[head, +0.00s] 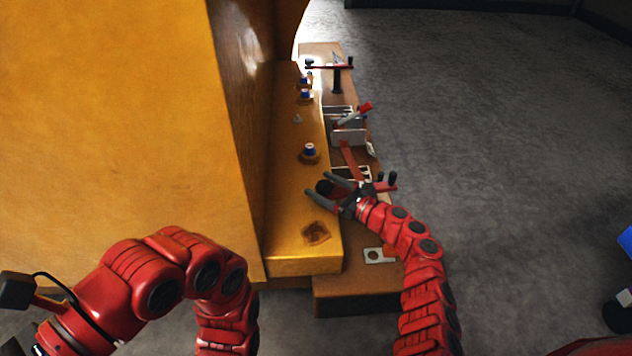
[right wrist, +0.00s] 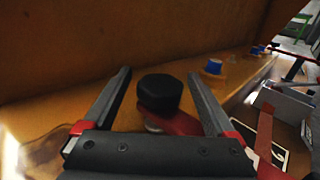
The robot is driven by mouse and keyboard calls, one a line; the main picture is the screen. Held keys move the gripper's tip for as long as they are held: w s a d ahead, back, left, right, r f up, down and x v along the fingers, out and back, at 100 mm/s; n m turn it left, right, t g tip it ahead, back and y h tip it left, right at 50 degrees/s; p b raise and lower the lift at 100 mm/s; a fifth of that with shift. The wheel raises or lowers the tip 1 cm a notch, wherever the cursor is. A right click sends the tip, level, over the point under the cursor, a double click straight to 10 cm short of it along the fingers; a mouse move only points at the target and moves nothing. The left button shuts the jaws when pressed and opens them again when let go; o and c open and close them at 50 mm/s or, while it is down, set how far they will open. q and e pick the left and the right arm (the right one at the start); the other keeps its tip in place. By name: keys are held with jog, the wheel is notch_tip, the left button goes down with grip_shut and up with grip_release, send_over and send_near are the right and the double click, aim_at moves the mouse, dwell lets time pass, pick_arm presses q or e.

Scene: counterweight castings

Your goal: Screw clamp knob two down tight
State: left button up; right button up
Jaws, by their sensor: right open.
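A black faceted knob (right wrist: 160,92) stands upright on a red clamp piece (right wrist: 178,124) above the orange ledge (head: 290,215). My right gripper (head: 318,184) is open, with its fingers on either side of the knob. In the right wrist view the gripper (right wrist: 159,76) shows gaps between both fingers and the knob, so it does not appear to touch it. In the head view the dark knob (head: 323,187) is partly hidden by the fingers. I cannot read a number on it. My left arm shows at lower left, but its gripper is out of view.
Blue-and-white capped fittings (head: 309,150) stand along the ledge. A big orange casting wall (head: 110,110) rises on the left. On the lower wooden bench (head: 350,300) are a light bin (head: 348,138), a holed metal plate (head: 379,256) and a red bar tool (head: 330,66).

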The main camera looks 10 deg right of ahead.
jog(key=shift+b+x, duration=0.3)
jog(key=shift+x, duration=1.05)
jog(key=c, duration=1.4)
